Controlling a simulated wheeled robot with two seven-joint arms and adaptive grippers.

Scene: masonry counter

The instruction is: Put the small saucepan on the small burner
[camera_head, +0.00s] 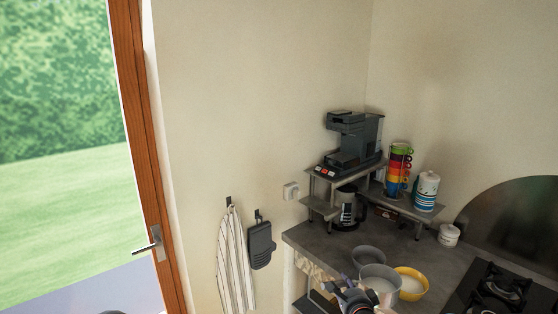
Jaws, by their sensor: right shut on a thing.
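Two grey round pans are near the counter's front left edge. The rear pan (367,255) is partly covered by the front pan (380,273), which I take for the small saucepan. My right gripper (358,296) is at the near left side of the front pan, shut on what appears to be its handle; the grip itself is small and partly hidden. I cannot tell whether this pan touches the counter. The black gas hob (500,290) is at the lower right, cut off by the frame; the small burner cannot be singled out. My left gripper is out of view.
A yellow bowl (411,284) stands close right of the front pan. A coffee machine (351,140) sits on a metal shelf, with stacked coloured cups (398,170) and a striped canister (427,191). A white pot (449,235) is by the wall. Bare counter (440,262) separates bowl and hob.

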